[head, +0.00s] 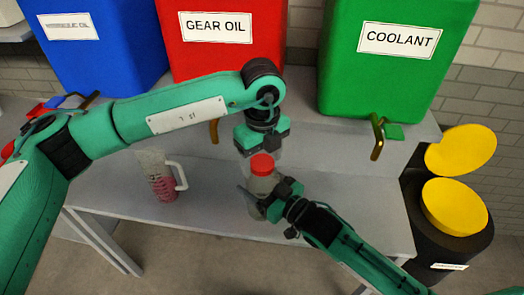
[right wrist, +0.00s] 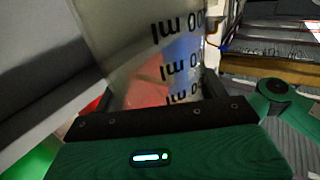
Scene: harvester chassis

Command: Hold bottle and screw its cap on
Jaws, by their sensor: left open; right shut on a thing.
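A clear bottle (head: 262,185) with a red cap (head: 262,165) on its top stands upright over the bench in the head view. My right gripper (head: 268,200) is shut on the bottle's body from the lower right. In the right wrist view the bottle (right wrist: 150,50), with its printed volume marks, fills the space between the fingers. My left gripper (head: 262,150) points down just above the red cap and is open. Whether its fingers surround the cap is hard to tell. Whether the cap is seated on the neck cannot be made out.
A clear jug (head: 157,178) with pink liquid and a white handle stands on the grey bench (head: 215,215) to the left. Blue, red and green tanks (head: 395,60) with taps line the back. A black bin (head: 450,250) with yellow lids stands at the right.

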